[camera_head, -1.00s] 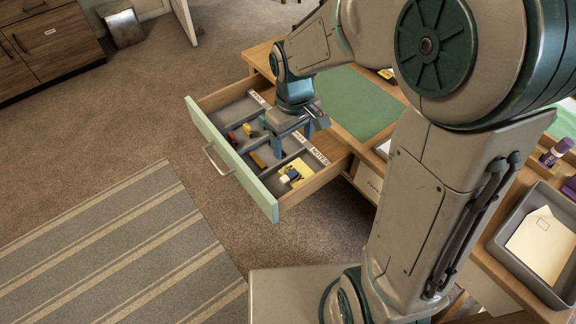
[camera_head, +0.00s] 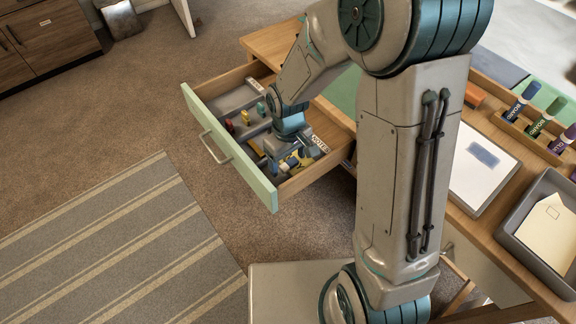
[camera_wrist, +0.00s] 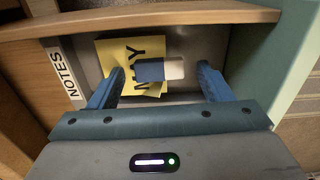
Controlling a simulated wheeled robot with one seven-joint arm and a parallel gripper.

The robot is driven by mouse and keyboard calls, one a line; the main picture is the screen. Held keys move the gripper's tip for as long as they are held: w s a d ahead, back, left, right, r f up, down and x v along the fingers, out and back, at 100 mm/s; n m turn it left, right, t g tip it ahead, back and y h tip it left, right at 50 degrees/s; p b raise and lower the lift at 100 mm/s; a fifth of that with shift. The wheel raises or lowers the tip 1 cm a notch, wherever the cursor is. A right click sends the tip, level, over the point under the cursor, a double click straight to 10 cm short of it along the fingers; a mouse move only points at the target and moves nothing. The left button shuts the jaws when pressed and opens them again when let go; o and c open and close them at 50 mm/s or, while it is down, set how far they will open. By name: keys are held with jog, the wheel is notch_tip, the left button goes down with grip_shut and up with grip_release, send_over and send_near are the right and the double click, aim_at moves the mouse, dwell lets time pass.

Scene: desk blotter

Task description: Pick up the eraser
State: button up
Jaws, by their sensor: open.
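The eraser (camera_wrist: 160,70) has a blue sleeve and a white end. In the wrist view it lies on yellow sticky notes (camera_wrist: 108,50) in the drawer compartment labelled NOTES. My gripper (camera_wrist: 160,82) is open, with one blue finger on each side of the eraser and a gap at both sides. In the head view my gripper (camera_head: 277,165) is down over the drawer's near compartment and mostly hides the eraser. I cannot tell how far the fingertips are above the drawer floor.
The open drawer (camera_head: 230,150) has a green front and wooden sides, with dividers and small coloured items in other compartments. The NOTES label (camera_wrist: 64,75) is left in the wrist view. The desk holds a grey tray (camera_head: 520,215) and markers (camera_head: 545,118). Wooden and green walls bound the compartment closely.

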jog(key=c, duration=1)
jog(key=shift+c, duration=0.2)
